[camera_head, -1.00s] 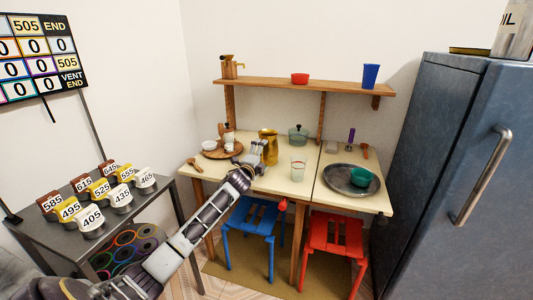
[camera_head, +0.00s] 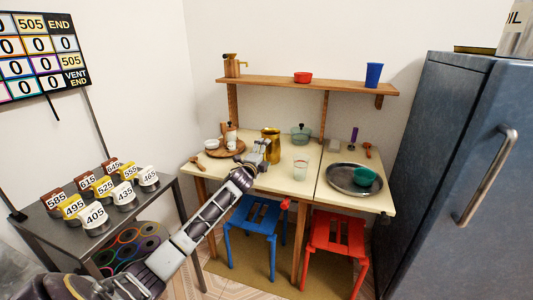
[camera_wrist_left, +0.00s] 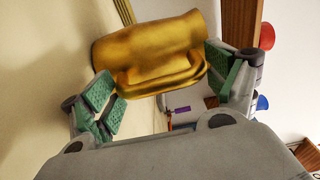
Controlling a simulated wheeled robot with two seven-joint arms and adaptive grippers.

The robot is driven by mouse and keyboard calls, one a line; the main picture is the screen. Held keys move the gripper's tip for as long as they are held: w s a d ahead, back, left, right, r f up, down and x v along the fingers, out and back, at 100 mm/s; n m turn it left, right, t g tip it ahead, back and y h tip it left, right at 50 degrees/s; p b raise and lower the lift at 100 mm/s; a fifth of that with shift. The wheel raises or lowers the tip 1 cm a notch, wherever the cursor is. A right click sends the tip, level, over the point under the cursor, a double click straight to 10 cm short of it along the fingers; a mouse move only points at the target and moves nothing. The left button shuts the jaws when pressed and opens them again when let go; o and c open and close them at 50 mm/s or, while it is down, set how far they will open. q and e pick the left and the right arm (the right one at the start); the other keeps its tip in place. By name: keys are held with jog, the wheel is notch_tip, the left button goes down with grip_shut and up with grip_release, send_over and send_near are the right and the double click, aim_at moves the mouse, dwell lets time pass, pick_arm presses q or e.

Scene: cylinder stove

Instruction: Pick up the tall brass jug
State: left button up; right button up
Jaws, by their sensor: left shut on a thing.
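The tall brass jug (camera_head: 271,144) is at the back middle of the table, upright in the head view. In the left wrist view its golden body (camera_wrist_left: 150,45) and handle lie across the picture between my green-padded fingers. My left gripper (camera_head: 262,151) reaches it from the front, and in the left wrist view the gripper (camera_wrist_left: 166,80) is shut on the jug. The arm partly hides the jug's lower part, so I cannot tell whether its base touches the table. My right gripper is not in view.
A clear glass (camera_head: 300,170) stands just right of the jug, and a green lidded pot (camera_head: 300,134) behind it. A wooden board (camera_head: 226,151) with small items lies left. The shelf (camera_head: 300,86) runs above. A metal tray (camera_head: 345,184) holds a green bowl.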

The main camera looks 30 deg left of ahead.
pick_arm(q)
jog(key=shift+r, duration=0.15)
jog(key=shift+r+p, duration=0.35)
jog(key=shift+r, duration=0.4)
notch_tip(320, 180, up, 8)
jog(key=p, duration=0.2)
jog(key=shift+p, duration=0.35)
jog(key=shift+r, duration=0.2)
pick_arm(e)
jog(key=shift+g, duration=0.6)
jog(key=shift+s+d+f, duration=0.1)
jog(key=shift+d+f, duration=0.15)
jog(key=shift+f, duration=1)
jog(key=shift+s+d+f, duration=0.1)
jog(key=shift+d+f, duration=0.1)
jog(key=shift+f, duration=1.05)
pick_arm(q)
jog(key=o, duration=1.3)
jog(key=c, duration=0.6)
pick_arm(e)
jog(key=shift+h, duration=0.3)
pick_arm(q)
jog(key=shift+r, duration=0.1)
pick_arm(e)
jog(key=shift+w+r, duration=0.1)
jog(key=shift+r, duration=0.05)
